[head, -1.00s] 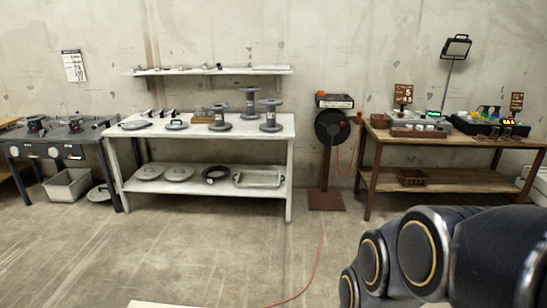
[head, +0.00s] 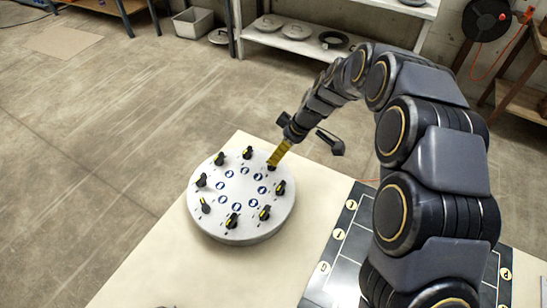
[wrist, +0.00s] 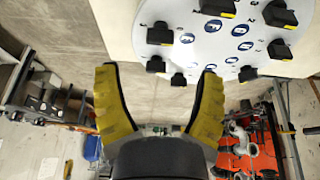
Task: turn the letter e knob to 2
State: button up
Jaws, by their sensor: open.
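A round white board (head: 238,232) lies on the pale table, with several black knobs with yellow marks around its rim and blue round letter labels inside them. The letters are too small to read, so I cannot tell which knob is e. My gripper (head: 273,163) is at the board's far right edge, over or beside a black knob (head: 272,167). In the wrist view my gripper (wrist: 158,72) is open with nothing between its yellow fingers. The board (wrist: 192,22) is ahead at the top there, with a knob (wrist: 155,65) between the fingertips in the picture; contact cannot be told.
The pale tabletop (head: 150,265) is bare left of the board. A dark panel with round lettered labels (head: 338,255) lies to the right, partly behind my arm. Shelves and a bin (head: 195,24) stand far back across open floor. Red equipment (wrist: 245,150) shows in the wrist view.

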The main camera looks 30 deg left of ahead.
jog(key=x, duration=0.7)
jog(key=shift+a+f, duration=0.1)
jog(key=shift+f, duration=0.2)
jog(key=c, duration=1.1)
